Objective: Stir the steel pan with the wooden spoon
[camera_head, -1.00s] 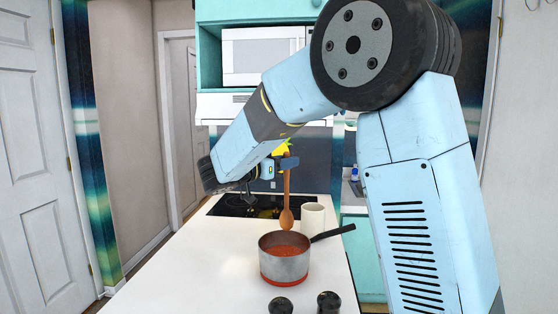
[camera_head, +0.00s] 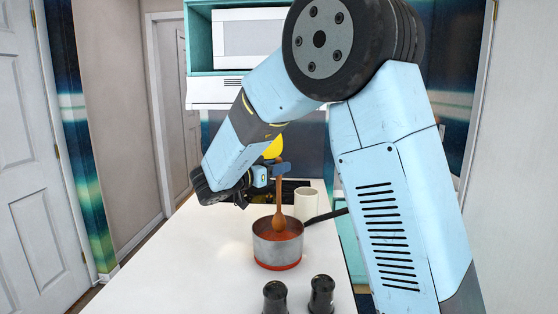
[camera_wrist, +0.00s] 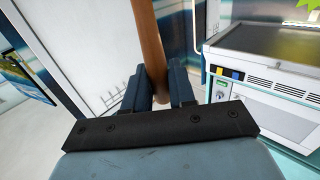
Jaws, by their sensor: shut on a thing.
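The steel pan (camera_head: 277,252) stands on the white counter, with red contents and a red band at its base. Its dark handle points right. My gripper (camera_head: 280,170) is above the pan, shut on the wooden spoon (camera_head: 278,195). The spoon hangs almost upright, with its bowl down within the pan's opening; I cannot tell how deep it is in the red contents. In the wrist view the spoon's brown handle (camera_wrist: 149,40) runs between the two dark fingers (camera_wrist: 158,88); its lower part is hidden.
A white mug (camera_head: 306,205) stands just behind the pan, to the right. Two dark shakers (camera_head: 321,295) stand at the counter's near edge. A black cooktop (camera_head: 290,187) is behind the mug, partly hidden. The white counter (camera_head: 190,260) is clear left of the pan.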

